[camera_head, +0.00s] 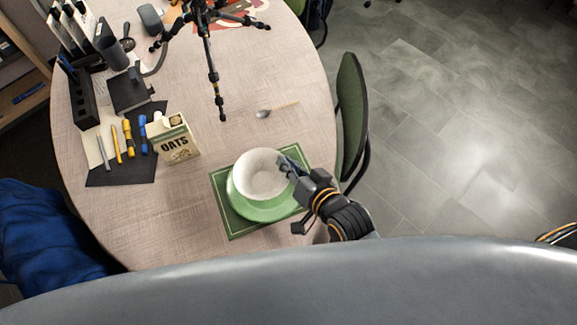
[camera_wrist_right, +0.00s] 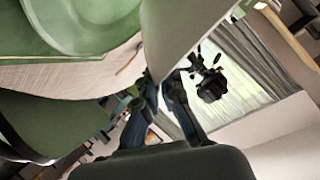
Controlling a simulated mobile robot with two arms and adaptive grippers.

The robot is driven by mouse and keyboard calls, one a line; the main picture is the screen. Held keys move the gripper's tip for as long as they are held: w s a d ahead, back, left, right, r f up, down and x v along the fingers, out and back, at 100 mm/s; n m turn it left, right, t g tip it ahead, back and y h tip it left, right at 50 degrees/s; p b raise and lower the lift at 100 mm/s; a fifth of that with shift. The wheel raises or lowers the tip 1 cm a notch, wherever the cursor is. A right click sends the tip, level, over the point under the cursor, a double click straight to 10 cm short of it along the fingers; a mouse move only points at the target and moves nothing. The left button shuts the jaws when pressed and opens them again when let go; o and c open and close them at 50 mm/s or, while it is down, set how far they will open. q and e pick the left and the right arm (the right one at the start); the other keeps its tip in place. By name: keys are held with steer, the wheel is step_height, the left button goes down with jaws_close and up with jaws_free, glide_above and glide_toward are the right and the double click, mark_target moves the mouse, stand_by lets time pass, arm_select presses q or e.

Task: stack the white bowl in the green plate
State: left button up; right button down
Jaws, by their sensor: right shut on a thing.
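The white bowl (camera_head: 262,175) is upright over the far part of the green plate (camera_head: 262,211) in the head view. My right gripper (camera_head: 289,166) is shut on the bowl's right rim. The plate's near rim shows below the bowl, and its far part is hidden. I cannot tell whether the bowl touches the plate. In the right wrist view, the green plate (camera_wrist_right: 85,22) is at the upper left, and a pale grey surface, likely the bowl (camera_wrist_right: 175,28), reaches down to the fingers. My left gripper is not in view.
The plate lies on a green placemat (camera_head: 225,208) near the table's front edge. An oats carton (camera_head: 174,140) stands to the left, and a spoon (camera_head: 265,113) lies beyond. A tripod (camera_head: 211,70) stands farther back. A green chair (camera_head: 352,105) is close at the right.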

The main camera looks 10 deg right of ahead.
steer(key=shift+w+d+f, duration=0.1)
steer(key=shift+w+f, duration=0.4)
steer(key=shift+f, duration=0.05)
steer(key=shift+w+f, duration=0.1)
steer(key=shift+f, duration=1.6)
steer(key=shift+d+f, duration=0.1)
steer(key=shift+f, duration=0.2)
steer(key=c, duration=1.5)
jaws_free()
steer(key=shift+r, duration=0.25)
steer(key=v, duration=1.2)
steer(key=shift+b, duration=0.45)
